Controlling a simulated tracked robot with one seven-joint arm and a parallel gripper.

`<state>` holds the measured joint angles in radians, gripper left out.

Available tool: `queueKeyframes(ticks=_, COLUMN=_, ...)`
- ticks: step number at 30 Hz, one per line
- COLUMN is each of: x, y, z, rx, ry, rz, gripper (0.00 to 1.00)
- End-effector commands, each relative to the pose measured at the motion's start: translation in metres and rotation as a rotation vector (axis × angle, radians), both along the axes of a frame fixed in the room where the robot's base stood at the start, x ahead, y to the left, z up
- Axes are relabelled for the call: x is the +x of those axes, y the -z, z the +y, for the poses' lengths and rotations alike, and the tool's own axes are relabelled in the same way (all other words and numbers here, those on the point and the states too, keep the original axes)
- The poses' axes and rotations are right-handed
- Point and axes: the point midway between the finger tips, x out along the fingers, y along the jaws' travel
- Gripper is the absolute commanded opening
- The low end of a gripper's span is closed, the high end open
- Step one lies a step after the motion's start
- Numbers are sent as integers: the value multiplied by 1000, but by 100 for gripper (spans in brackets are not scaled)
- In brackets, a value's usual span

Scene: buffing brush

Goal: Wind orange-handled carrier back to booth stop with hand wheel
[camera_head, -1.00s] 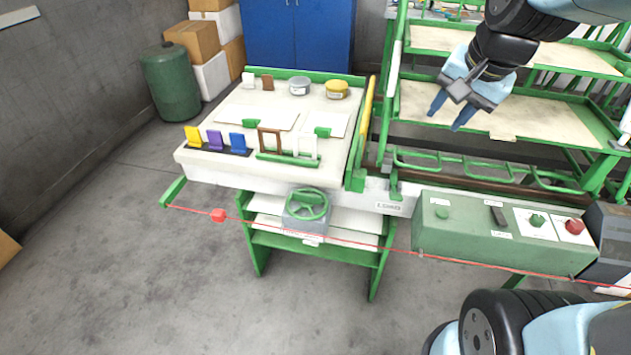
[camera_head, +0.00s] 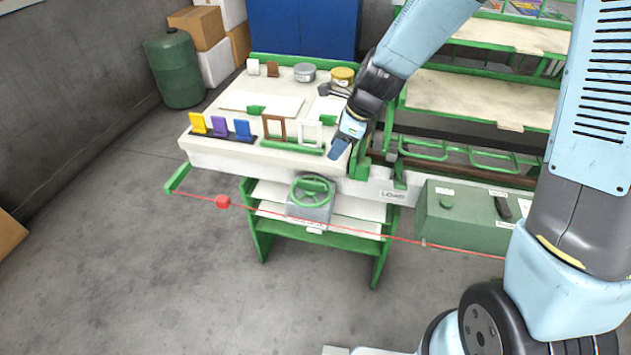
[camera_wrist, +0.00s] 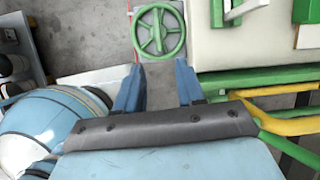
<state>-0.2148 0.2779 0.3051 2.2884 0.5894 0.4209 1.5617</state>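The green hand wheel (camera_head: 312,186) sits on a grey box at the front of the white-topped bench. It also shows at the top of the wrist view (camera_wrist: 158,32), beyond my fingertips. My gripper (camera_head: 345,140) is over the bench's front right part, above and to the right of the wheel and apart from it. In the wrist view my two blue fingers (camera_wrist: 159,68) are spread with nothing between them. I cannot make out an orange-handled carrier or a booth stop in either view.
Yellow, purple and blue upright pieces (camera_head: 220,126) and brown and white frames (camera_head: 290,132) stand on the bench. A green control box (camera_head: 465,215) is to the right.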

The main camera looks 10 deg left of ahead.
Motion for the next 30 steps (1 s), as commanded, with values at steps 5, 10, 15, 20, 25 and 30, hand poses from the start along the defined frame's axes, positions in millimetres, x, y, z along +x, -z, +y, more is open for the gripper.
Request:
queueKeyframes(ticks=5, x=-1, y=14, z=10, rx=9, ry=55, rz=41, gripper=38)
queueKeyframes(ticks=10, x=0, y=24, z=15, rx=9, ry=61, rz=45, gripper=38)
queueKeyframes(ticks=15, x=0, y=44, z=22, rx=9, ry=59, rz=45, gripper=38)
queueKeyframes(ticks=20, x=1, y=63, z=30, rx=9, ry=59, rz=44, gripper=38)
queueKeyframes(ticks=25, x=2, y=82, z=38, rx=9, ry=58, rz=44, gripper=38)
queueKeyframes(ticks=30, x=2, y=101, z=46, rx=9, ry=57, rz=44, gripper=38)
